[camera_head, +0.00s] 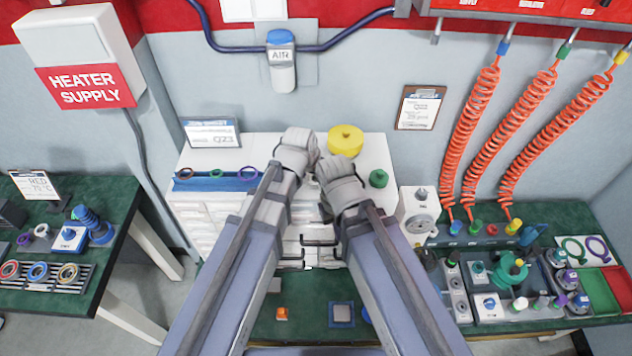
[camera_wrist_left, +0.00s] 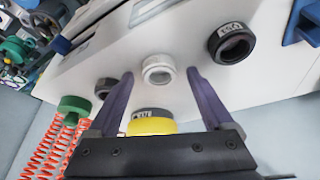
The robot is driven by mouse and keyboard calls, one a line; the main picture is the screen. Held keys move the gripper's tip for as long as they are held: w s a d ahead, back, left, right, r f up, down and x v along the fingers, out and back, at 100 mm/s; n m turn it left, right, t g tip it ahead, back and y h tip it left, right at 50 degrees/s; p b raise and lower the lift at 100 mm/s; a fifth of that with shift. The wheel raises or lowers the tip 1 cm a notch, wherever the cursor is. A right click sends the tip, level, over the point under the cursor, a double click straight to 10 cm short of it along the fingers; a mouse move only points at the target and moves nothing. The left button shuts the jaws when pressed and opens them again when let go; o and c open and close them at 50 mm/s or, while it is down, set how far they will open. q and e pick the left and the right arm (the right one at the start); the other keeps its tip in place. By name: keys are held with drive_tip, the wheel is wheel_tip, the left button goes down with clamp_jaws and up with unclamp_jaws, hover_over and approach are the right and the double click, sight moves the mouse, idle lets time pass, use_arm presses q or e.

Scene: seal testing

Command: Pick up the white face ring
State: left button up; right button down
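The white face ring (camera_wrist_left: 158,69) stands on the white cabinet top in the left wrist view, between the two dark fingers of my left gripper (camera_wrist_left: 160,74). The fingers are open, with a gap on each side of the ring. I cannot tell whether the tips are down at its height. In the head view my left gripper (camera_head: 299,147) is over the cabinet top and the ring is hidden by my grippers. My right gripper (camera_head: 341,184) is just right of and nearer than the left; its fingers cannot be made out.
On the white cabinet (camera_head: 240,155), a yellow-topped part (camera_head: 345,140) and a green part (camera_head: 378,178) stand to the right. A black ring (camera_wrist_left: 232,44) and a smaller dark ring (camera_wrist_left: 104,88) flank the white one. A blue rack (camera_head: 215,182) is at the left.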

use_arm(q)
clamp_jaws()
idle(0.5)
drive_tip(key=shift+r, duration=0.1)
wheel_tip(320, 180, up, 10)
drive_tip(key=p, duration=1)
